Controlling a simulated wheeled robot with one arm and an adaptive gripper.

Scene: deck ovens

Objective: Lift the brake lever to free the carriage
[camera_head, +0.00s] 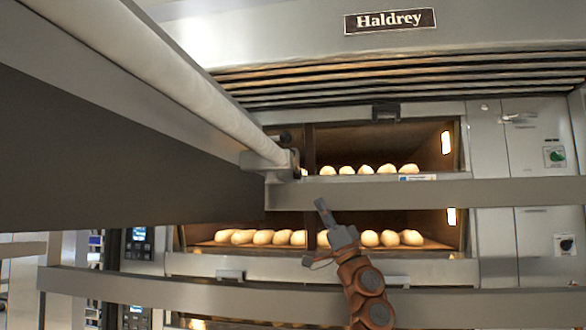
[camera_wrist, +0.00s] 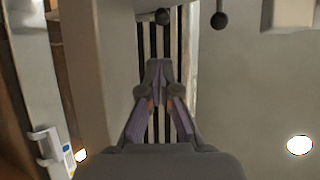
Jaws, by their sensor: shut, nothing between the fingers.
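The carriage (camera_head: 150,70), a long pale belt-covered loader, slopes in from the upper left in the head view. Its front end carries a grey bracket (camera_head: 277,165) beside the upper oven opening. I cannot say for certain which part is the brake lever. In the wrist view, two black round knobs, one (camera_wrist: 162,17) straight beyond my fingers and one (camera_wrist: 219,20) to its right, stand at the top edge. My gripper (camera_head: 321,204) is shut and empty in front of the ovens, below and right of the bracket. In the wrist view its fingertips (camera_wrist: 166,66) meet, apart from both knobs.
Dough pieces lie in the upper (camera_head: 365,169) and lower (camera_head: 260,237) openings. A control panel (camera_head: 554,157) is at the right. Dark slats (camera_wrist: 163,45) lie behind my fingers.

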